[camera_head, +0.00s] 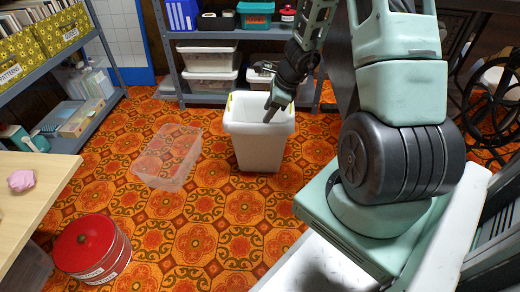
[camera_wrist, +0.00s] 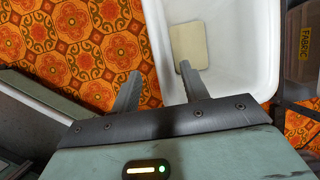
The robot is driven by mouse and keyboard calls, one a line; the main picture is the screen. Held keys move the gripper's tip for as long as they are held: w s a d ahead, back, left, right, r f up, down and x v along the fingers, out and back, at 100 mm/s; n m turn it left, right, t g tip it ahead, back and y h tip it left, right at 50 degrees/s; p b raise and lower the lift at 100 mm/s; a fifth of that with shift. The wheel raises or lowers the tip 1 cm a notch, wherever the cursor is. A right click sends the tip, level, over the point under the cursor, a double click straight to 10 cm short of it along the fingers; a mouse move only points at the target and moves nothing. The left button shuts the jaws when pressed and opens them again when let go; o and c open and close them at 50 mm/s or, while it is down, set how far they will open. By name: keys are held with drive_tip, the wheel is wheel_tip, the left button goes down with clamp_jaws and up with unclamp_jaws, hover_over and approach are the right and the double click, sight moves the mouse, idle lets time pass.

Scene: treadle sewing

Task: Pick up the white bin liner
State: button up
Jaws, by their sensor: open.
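A white, open-topped bin-shaped container (camera_head: 258,152), which I take for the white bin liner, stands upright on the patterned floor. Small yellow marks show at its rim. In the wrist view, its white inside (camera_wrist: 228,75) shows, with a cream rectangular patch (camera_wrist: 187,45) at the bottom. My gripper (camera_head: 270,112) is over its top in the head view. In the wrist view, my gripper (camera_wrist: 159,72) is open, one finger on each side of the left rim as pictured. I cannot tell how far the fingers reach down, or whether they touch it.
A clear plastic box (camera_head: 168,157) is on the floor to the left. A red round tin (camera_head: 92,245) stands at front left beside a wooden table (camera_head: 25,190). Shelves with lidded boxes (camera_head: 208,85) stand behind the bin. The floor between bin and tin is free.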

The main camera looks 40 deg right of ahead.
sight(261, 123)
drive_tip(key=shift+b+x, duration=2.15)
drive_tip(key=shift+x, duration=1.25)
drive_tip(key=shift+w+d+r, duration=0.1)
drive_tip(key=shift+f, duration=0.2)
clamp_jaws()
